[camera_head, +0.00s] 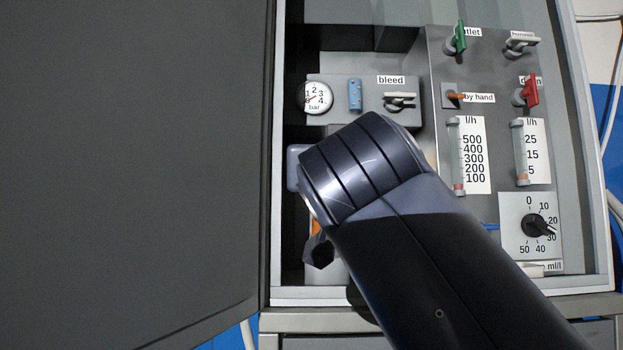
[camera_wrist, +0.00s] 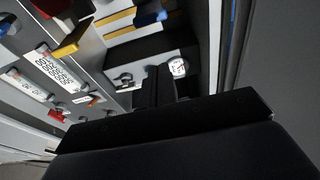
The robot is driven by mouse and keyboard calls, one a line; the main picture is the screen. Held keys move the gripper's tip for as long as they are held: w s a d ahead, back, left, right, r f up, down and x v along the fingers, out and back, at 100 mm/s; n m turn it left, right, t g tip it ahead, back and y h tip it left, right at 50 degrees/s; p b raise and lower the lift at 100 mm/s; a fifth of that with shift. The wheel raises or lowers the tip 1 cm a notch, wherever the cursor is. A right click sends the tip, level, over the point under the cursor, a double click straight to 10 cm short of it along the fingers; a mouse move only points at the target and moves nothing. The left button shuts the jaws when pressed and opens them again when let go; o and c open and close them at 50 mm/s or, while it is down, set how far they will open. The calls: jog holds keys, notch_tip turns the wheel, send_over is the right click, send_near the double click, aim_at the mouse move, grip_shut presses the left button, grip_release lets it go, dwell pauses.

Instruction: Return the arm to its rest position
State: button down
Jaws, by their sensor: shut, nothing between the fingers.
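My gripper (camera_wrist: 160,80) shows in the wrist view as dark fingers close together, shut and empty, pointing into the open cabinet (camera_head: 280,295). In the head view my arm reaches in from the lower right, and its dark wrist covers the cabinet's middle; the fingers cannot be made out there. The round pressure gauge (camera_head: 316,97) is up and left of my wrist; in the wrist view it (camera_wrist: 178,67) appears just beyond the fingertips. The bleed valve (camera_head: 399,98) is just above my wrist. No contact can be made out.
A dark door panel (camera_head: 130,160) fills the left. The right panel carries a green handle (camera_head: 460,38), a red handle (camera_head: 531,92), two flow tubes (camera_head: 458,157) and a dial (camera_head: 535,225). A black knob (camera_head: 318,252) sits below my wrist. A yellow bar (camera_wrist: 72,38) shows in the wrist view.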

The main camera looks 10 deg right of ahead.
jog(key=shift+b+v, duration=0.5)
jog(key=shift+v, duration=0.95)
jog(key=shift+w+f, duration=0.1)
jog(key=r+p+x, duration=0.1)
jog(key=p+x, duration=0.6)
jog(key=x, duration=0.2)
jog(key=shift+w+d+f+b, duration=0.1)
jog(key=shift+w+f+b, duration=0.05)
jog(key=shift+f+b, duration=0.9)
jog(key=shift+w+f+b, duration=0.15)
jog(key=shift+f+b, duration=0.8)
jog(key=shift+b, duration=0.1)
jog(key=shift+r, duration=0.15)
